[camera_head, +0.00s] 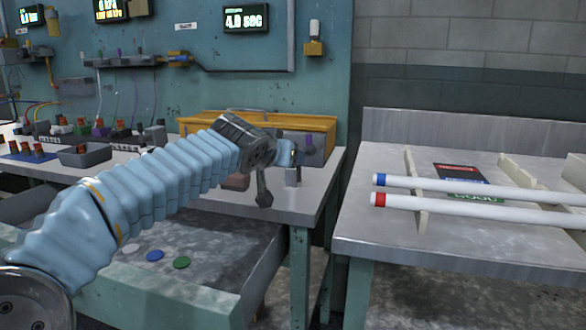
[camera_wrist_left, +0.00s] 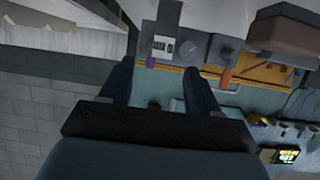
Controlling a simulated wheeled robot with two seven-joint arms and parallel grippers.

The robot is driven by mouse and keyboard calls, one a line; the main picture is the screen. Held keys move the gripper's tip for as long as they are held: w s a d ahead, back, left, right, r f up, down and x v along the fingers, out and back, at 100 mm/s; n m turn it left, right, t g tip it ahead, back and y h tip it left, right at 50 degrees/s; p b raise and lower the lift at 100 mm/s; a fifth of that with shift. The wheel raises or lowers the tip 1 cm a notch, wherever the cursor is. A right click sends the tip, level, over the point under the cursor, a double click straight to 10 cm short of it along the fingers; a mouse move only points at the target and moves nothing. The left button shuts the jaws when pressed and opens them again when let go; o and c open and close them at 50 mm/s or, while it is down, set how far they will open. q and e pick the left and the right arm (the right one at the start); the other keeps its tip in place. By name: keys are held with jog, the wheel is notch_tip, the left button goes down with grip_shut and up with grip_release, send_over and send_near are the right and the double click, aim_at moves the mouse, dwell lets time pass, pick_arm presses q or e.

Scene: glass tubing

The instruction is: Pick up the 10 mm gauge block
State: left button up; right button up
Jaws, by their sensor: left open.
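A small upright grey block (camera_head: 292,176), which looks like the gauge block, stands on the bench near its right end. In the left wrist view a dark grey block (camera_wrist_left: 168,16) shows at the top, just beyond the fingers and roughly in line with the gap between them. A white label with dark print (camera_wrist_left: 163,45) shows beside it; its text is too small to read. My left gripper (camera_head: 276,178) points down close to the block, left of it in the head view. Its fingers (camera_wrist_left: 157,72) are apart with nothing between them. My right gripper is not in view.
A brown box (camera_head: 236,182) sits left of the gripper, partly behind my arm. A yellow tray (camera_head: 300,122) stands behind. A grey bin (camera_head: 84,154) is farther left. A separate table (camera_head: 375,240) holds two white tubes (camera_head: 470,205) at right, across a gap.

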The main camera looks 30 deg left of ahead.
aim_at(293, 170)
pick_arm(q)
jog(key=p+x, duration=0.1)
jog(key=x, duration=0.5)
jog(key=shift+w+a+r, duration=0.15)
jog(key=shift+w+a, duration=0.05)
jog(key=shift+w, duration=0.05)
jog(key=c, duration=1.1)
jog(key=shift+r, duration=0.1)
